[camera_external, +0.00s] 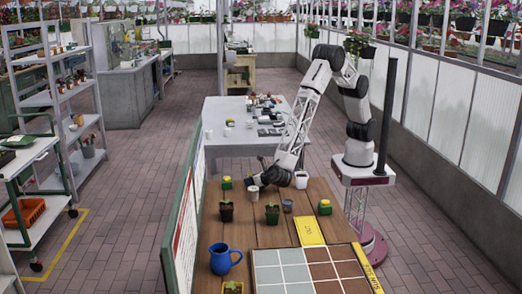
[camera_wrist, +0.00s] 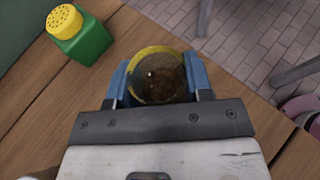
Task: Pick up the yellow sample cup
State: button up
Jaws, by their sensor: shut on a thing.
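The yellow sample cup (camera_wrist: 157,78) is between the two blue fingers of my gripper (camera_wrist: 160,82) in the wrist view. Its yellow rim shows, and dark brown soil-like matter fills the inside. The fingers press on its left and right sides. In the external view my gripper (camera_external: 262,178) is low over the far part of the wooden table. The cup cannot be made out clearly there, and I cannot tell whether it touches the table.
A green shaker with a yellow lid (camera_wrist: 80,35) stands left of the cup. A beige cup (camera_external: 253,193), a white cup (camera_external: 301,180), potted seedlings (camera_external: 272,213) and a blue jug (camera_external: 223,259) stand on the table (camera_external: 300,220). A green-framed board (camera_external: 185,225) borders its left edge.

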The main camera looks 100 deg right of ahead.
jog(key=shift+r, duration=0.1)
jog(key=shift+r, duration=0.75)
notch_tip(320, 180, up, 2)
jog(key=s+d+r, duration=0.1)
jog(key=s+d, duration=0.7)
jog(key=s, duration=0.5)
jog(key=shift+s+d+r, duration=0.15)
jog(key=shift+s+d, duration=0.1)
jog(key=shift+s, duration=0.05)
